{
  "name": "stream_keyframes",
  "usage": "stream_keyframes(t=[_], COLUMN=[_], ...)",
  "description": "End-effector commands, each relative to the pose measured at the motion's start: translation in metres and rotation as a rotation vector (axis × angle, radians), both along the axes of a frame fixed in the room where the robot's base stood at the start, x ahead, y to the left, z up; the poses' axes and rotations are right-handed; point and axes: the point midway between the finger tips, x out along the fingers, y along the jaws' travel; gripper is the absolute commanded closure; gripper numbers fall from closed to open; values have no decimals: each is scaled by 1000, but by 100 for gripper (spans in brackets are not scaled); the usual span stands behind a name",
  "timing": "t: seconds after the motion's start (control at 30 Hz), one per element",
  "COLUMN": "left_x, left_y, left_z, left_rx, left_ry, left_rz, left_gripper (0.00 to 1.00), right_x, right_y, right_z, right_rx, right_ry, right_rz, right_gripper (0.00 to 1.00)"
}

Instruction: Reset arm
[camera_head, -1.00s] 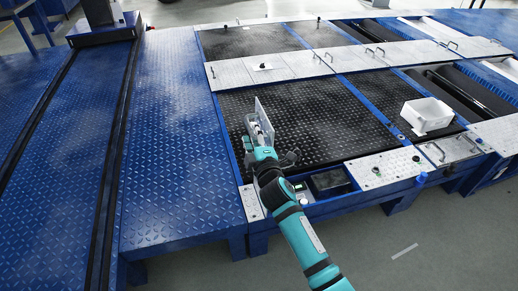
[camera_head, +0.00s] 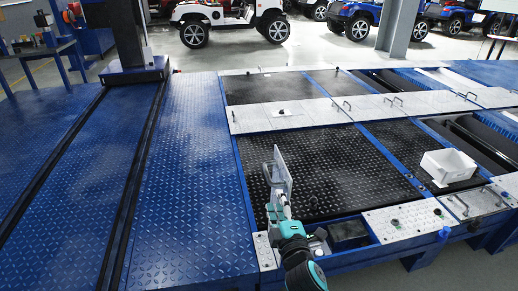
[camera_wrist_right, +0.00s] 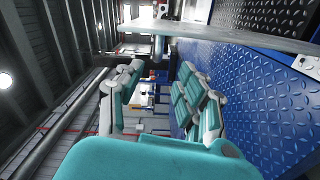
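My right arm comes up from the bottom of the head view, with its teal and grey gripper (camera_head: 277,208) above the front left corner of the dark tester plate (camera_head: 330,170). In the right wrist view the two finger sides of this gripper (camera_wrist_right: 158,85) stand apart, with nothing seen between them. A thin pale flat panel (camera_head: 283,172) stands upright right by the gripper; a pale panel (camera_wrist_right: 225,43) also crosses the top of the wrist view. I cannot tell whether it touches the gripper. My left arm and gripper are out of view.
A white open box (camera_head: 447,166) stands on the tester at the right. Silver plates with handles and knobs (camera_head: 400,221) line the front edge. The blue ribbed deck (camera_head: 195,180) at the left is clear. Toy-like cars (camera_head: 232,20) stand far behind.

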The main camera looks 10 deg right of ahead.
Motion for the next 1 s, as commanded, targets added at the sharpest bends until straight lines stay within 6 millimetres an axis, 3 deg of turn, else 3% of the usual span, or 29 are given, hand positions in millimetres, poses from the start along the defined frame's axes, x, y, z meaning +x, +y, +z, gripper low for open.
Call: stream_keyframes(t=[0.07,0.17,0.27,0.37,0.5,0.7,0.83,1.0], left_x=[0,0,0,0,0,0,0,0], left_y=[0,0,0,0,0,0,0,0], left_z=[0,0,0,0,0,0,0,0], left_rx=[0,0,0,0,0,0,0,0], left_ry=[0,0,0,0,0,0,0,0], left_rz=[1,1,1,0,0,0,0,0], left_gripper=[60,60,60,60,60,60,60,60], right_x=[0,-4,-17,-42,-94,-192,-249,-311], right_y=[-1,-5,-14,-27,-44,-67,-77,-86], right_z=[-5,-32,-87,-157,-251,-358,-400,-435], right_rx=[7,50,141,264,439,656,754,843], right_ry=[12,79,213,388,629,928,1062,1184], right_rz=[-1,-12,-42,-99,-216,-435,-568,-716], right_gripper=[63,63,63,63,63,63,63,63])
